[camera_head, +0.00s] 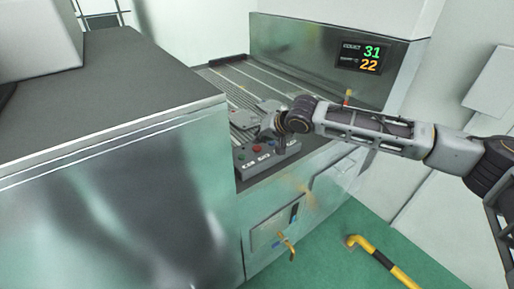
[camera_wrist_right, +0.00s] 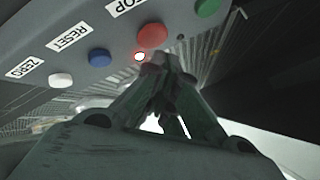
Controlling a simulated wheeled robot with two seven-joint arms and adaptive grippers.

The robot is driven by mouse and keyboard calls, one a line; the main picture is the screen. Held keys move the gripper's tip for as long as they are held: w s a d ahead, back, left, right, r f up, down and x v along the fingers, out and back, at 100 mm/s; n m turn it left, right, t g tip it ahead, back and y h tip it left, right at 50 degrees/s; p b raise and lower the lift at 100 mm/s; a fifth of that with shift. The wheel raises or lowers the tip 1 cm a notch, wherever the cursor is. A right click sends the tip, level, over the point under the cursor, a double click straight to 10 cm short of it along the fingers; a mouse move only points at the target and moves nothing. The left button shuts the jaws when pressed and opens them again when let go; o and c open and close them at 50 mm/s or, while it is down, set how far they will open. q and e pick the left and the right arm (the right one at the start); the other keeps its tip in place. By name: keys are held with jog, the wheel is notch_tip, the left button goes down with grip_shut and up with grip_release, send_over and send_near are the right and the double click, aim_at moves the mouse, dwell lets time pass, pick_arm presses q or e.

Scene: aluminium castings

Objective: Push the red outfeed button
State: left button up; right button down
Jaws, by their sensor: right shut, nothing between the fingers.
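The red button (camera_wrist_right: 152,36) is a round cap on a grey button panel (camera_wrist_right: 45,37), beside a label of which "TOP" is readable. In the head view the red button (camera_head: 257,149) shows on the panel (camera_head: 262,160) at the near end of the ribbed conveyor. My right gripper (camera_head: 267,132) is over the panel, just behind the red button in the picture. In the right wrist view its shut, empty fingertips (camera_wrist_right: 170,60) are close beside the red button; I cannot tell whether they touch. My left gripper is not in view.
A blue button (camera_wrist_right: 99,57), a white button (camera_wrist_right: 61,80) and a green button (camera_wrist_right: 206,7) share the panel, with a small lit red lamp (camera_wrist_right: 140,57). A display (camera_head: 361,57) reads 31 and 22. A large metal cabinet (camera_head: 110,200) stands left. Castings (camera_head: 243,117) lie on the conveyor.

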aim_at(260, 147)
jog(key=shift+r+p, duration=2.25)
jog(key=shift+r, duration=0.3)
jog(key=shift+d+f, duration=0.1)
jog(key=shift+f, duration=0.05)
